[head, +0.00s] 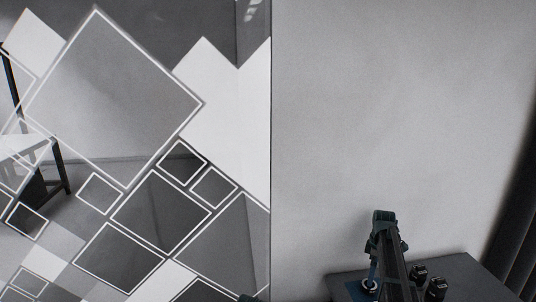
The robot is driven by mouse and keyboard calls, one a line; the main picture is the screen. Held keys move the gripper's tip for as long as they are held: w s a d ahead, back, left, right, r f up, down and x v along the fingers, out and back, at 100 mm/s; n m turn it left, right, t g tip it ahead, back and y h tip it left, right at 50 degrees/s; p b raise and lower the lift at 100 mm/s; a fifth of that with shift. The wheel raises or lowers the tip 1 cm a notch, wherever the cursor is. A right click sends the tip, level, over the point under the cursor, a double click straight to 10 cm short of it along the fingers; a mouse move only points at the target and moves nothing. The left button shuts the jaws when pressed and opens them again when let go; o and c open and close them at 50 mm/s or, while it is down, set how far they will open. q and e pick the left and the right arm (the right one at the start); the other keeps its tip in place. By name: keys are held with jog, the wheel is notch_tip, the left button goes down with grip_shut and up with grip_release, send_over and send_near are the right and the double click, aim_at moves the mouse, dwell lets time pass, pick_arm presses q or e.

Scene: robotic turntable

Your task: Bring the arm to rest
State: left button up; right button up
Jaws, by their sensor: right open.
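My right arm rises from the bottom edge at the lower right of the head view, in front of a plain grey wall. A thin part runs down beside the arm's left side. My left gripper is not in view; a small dark shape at the bottom edge left of centre is too little to identify.
A dark tabletop (465,268) lies behind and beside my right arm. Two small dark containers (418,272) stand close to the arm's right side. A pale ring-like thing (370,287) is at its left. A patterned mirror panel (110,95) fills the left half.

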notch_tip(320, 180, down, 6)
jog(key=b, duration=0.5)
jog(key=shift+f, duration=0.1)
notch_tip(320, 180, up, 10)
jog(key=s+d+m+p, duration=0.1)
jog(key=p, duration=0.9)
jog(key=shift+s+d+r+m, duration=0.2)
jog(key=shift+s+d+m, duration=0.05)
jog(key=shift+s+m, duration=0.15)
